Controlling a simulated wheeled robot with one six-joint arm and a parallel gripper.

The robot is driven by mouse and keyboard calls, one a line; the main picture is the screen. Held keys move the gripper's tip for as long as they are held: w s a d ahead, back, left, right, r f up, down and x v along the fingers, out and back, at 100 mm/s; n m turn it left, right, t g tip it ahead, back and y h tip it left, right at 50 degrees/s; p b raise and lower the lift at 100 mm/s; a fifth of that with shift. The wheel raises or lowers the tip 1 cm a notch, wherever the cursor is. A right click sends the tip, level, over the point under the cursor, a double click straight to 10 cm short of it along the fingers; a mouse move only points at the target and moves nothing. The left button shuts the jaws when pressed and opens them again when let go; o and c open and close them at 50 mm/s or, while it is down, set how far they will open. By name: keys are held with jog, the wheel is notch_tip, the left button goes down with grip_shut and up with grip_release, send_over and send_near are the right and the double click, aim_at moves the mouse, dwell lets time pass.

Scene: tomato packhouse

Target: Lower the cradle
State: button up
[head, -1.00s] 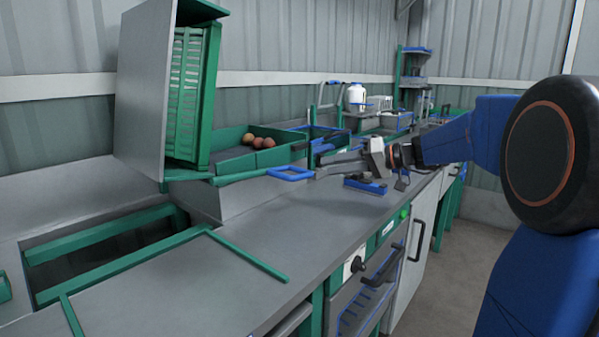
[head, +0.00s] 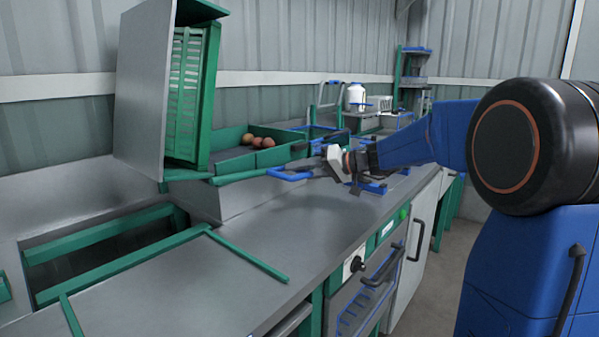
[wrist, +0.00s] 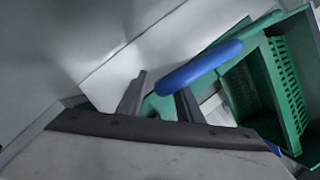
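The cradle (head: 140,95) stands tipped up at the left of the bench in the head view, its grey plate upright. A green slatted crate (head: 186,95) stands on its side in it, and also shows at the right of the wrist view (wrist: 287,85). A green lever (head: 240,176) runs from the cradle's base to a blue handle (head: 285,174). My gripper (wrist: 161,85) is open, its two dark fingers apart. In the wrist view the blue handle (wrist: 200,66) crosses close to the right fingertip. I cannot tell whether they touch.
A green bin (head: 232,160) with a few reddish tomatoes (head: 258,141) lies behind the lever. A sunken green-framed opening (head: 100,238) is at the left of the bench. The grey worktop (head: 200,280) in front is clear. A white jug (head: 355,97) stands farther back.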

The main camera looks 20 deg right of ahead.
grip_shut()
jog(key=shift+r, duration=0.1)
